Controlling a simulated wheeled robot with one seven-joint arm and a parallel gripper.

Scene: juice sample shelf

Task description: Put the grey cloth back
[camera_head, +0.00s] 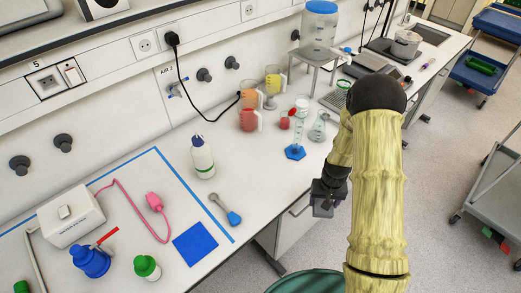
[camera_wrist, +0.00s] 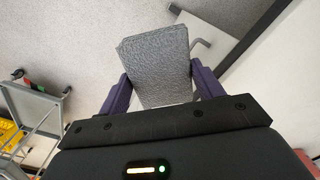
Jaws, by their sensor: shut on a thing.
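The grey cloth (camera_wrist: 157,62) is a flat, textured grey piece that looks folded. In the wrist view it sits between the two purple fingers of my gripper (camera_wrist: 162,88), which is shut on it. In the head view my gripper (camera_head: 326,203) hangs in front of the bench's front edge, over the floor side. The cloth is hard to make out there, as the dark gripper and arm cover most of it.
The white bench (camera_head: 265,190) carries a blue square (camera_head: 195,244), a white bottle (camera_head: 202,157), a blue-ended tool (camera_head: 226,211), jugs (camera_head: 249,113) and glassware. A green round bin (camera_head: 305,282) stands below. Carts (camera_head: 500,190) stand at right beyond open floor.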

